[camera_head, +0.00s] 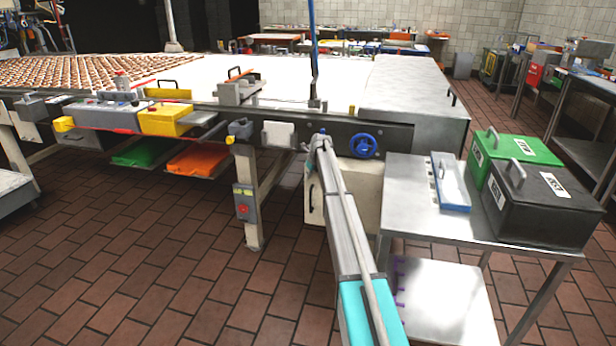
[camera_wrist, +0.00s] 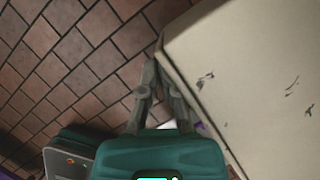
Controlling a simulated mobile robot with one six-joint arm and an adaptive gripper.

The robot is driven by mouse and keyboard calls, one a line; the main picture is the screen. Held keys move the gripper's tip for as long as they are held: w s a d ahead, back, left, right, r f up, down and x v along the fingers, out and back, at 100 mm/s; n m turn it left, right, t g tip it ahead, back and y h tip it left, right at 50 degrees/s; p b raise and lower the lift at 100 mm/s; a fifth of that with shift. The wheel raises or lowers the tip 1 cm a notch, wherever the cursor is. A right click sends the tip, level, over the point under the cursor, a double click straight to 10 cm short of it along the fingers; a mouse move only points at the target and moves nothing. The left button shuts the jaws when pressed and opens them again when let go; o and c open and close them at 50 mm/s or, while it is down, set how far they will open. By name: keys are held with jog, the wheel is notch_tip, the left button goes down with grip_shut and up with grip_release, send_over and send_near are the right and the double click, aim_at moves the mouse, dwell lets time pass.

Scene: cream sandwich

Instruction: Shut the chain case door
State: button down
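The chain case is a cream box (camera_head: 366,190) under the right end of the conveyor, partly hidden by my arm. A narrow cream panel with a dark handle (camera_head: 311,200) shows at its left. I cannot tell how far the door stands open. In the wrist view a large cream panel (camera_wrist: 260,70) with dark scuff marks fills the right side. My gripper (camera_wrist: 157,68) has its fingertips close together, beside the panel's left edge. Nothing shows between them, and I cannot tell whether they touch the panel. My gripper is hidden in the head view.
A steel table (camera_head: 410,215) stands right of the case, bearing a blue-edged tray (camera_head: 450,182), a green box (camera_head: 515,150) and a black box (camera_head: 540,205). A conveyor leg with a control box (camera_head: 246,203) stands left. The tiled floor in front is clear.

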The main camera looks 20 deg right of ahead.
jog(key=shift+d+r+p, duration=0.5)
jog(key=shift+r+p, duration=0.15)
jog(key=s+a+r+p, duration=0.3)
jog(key=r+p, duration=0.5)
jog(key=shift+a, duration=0.1)
jog(key=shift+s, duration=0.1)
dwell(0.4)
jog(key=s+a+n+g+h, duration=0.1)
jog(key=s+a+n, duration=0.8)
jog(key=s, duration=0.9)
jog(key=s+a+f+n+g, duration=0.15)
jog(key=s+a+n, duration=0.45)
jog(key=s+n, duration=0.9)
jog(key=s+a+n+g+h, duration=0.15)
jog(key=s+a+n, duration=0.6)
jog(key=s, duration=1.35)
notch_tip(320, 180, up, 15)
jog(key=p, duration=1.4)
jog(key=shift+s+f+y+p, duration=0.15)
jog(key=shift+s+y+p, duration=0.15)
jog(key=shift+s+y, duration=0.05)
